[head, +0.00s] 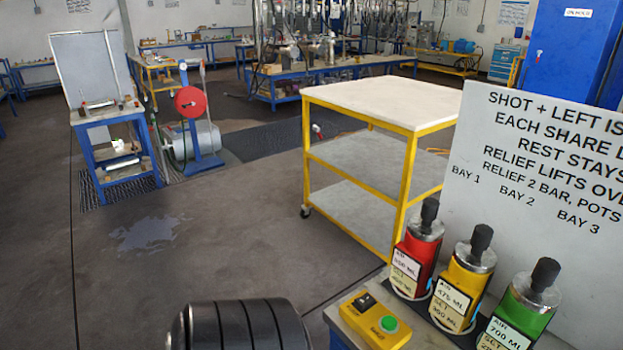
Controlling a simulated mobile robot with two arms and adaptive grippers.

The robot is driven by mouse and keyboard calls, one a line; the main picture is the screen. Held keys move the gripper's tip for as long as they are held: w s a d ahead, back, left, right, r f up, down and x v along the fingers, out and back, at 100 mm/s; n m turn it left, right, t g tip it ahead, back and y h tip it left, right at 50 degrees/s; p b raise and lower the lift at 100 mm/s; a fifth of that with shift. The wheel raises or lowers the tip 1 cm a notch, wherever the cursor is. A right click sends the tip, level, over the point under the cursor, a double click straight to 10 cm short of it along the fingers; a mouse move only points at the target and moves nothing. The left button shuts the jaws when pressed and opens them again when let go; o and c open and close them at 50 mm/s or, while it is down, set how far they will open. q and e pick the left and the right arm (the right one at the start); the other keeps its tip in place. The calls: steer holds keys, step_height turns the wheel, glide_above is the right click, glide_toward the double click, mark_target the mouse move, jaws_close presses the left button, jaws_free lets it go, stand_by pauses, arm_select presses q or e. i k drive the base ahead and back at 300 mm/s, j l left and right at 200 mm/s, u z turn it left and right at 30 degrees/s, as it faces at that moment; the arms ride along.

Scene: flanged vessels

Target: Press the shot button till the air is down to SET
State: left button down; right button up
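A yellow control box (372,328) sits at the near left corner of the bench, with a round green button (388,324) and a small black switch (365,302) on top. Its small labels are too small to read. To its right stand three upright vessels with black knobs: red (421,252), yellow (467,275) and green (530,304). Each has an AIR and SET label. The yellow one's AIR reads about 475 ML and the green one's 700 ML; the red one's figure and the SET figures are unclear. Neither gripper is in view.
A white sign (545,170) behind the vessels mentions SHOT + LEFT, relief and BAY 1 to 3; its right side is cut off. A yellow-framed cart (375,103) stands beyond the bench. A dark ribbed cylinder (240,325) fills the bottom left foreground. Open floor lies left.

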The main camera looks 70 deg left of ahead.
mark_target(388, 323)
steer(key=k+j+u, duration=0.1)
steer(key=j+u, duration=0.2)
steer(key=j, duration=0.35)
steer(key=j+u, duration=0.25)
steer(key=j, duration=0.4)
steer(key=k, duration=0.05)
